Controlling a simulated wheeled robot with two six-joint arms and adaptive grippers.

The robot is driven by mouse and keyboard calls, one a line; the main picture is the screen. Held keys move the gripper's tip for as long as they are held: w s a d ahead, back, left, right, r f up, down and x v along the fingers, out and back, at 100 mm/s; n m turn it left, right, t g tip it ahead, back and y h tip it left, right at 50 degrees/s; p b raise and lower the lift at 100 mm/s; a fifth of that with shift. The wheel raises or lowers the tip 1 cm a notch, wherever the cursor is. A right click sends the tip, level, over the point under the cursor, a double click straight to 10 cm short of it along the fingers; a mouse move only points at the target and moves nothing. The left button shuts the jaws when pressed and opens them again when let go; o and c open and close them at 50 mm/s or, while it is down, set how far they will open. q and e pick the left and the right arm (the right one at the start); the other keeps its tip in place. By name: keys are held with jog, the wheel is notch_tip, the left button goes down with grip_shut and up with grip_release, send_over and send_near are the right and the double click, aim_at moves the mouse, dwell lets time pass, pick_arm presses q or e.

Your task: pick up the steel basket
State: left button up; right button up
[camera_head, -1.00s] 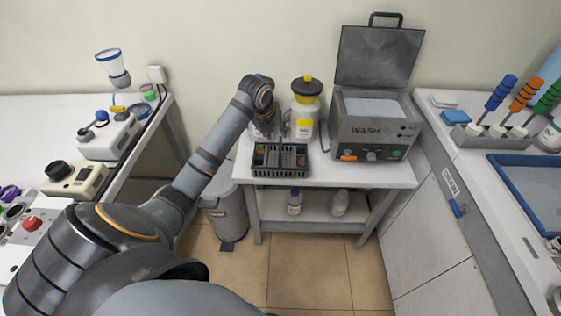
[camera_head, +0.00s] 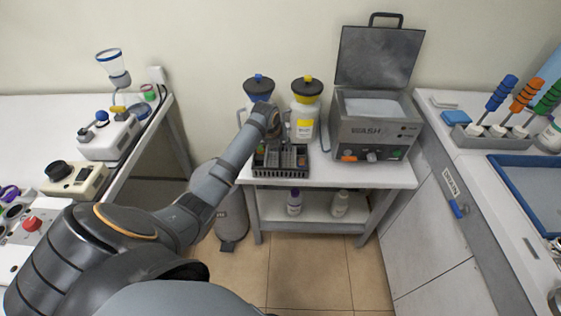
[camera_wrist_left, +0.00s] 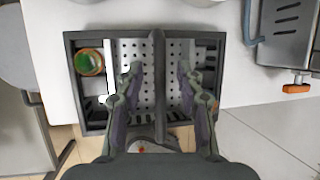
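The steel basket (camera_head: 281,171) is a dark grey rectangular tray on the front of the small middle table. In the left wrist view the basket (camera_wrist_left: 70,62) shows a perforated floor and a raised central handle bar (camera_wrist_left: 158,50). A small jar with a green and orange top (camera_wrist_left: 89,62) sits in its upper left corner. My left gripper (camera_wrist_left: 159,70) is over the basket, with its two fingers open and apart, one on each side of the handle bar. My right gripper is out of view.
The open WASH unit (camera_head: 375,135) is close on the right. A grey bin (camera_head: 231,215) stands left of the table. Two small bottles are on the lower shelf.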

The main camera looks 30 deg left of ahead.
pick_arm(q)
jog(key=shift+c, duration=0.4)
grip_shut()
jog(key=shift+r, duration=0.15)
jog(key=shift+r, duration=0.6)
jog(key=s+d+r, duration=0.9)
jog(key=s+r, duration=0.1)
jog(key=r, duration=0.1)
jog(key=shift+s+r, duration=0.3)
jog(key=shift+w+d, duration=0.1)
jog(key=shift+d, duration=0.05)
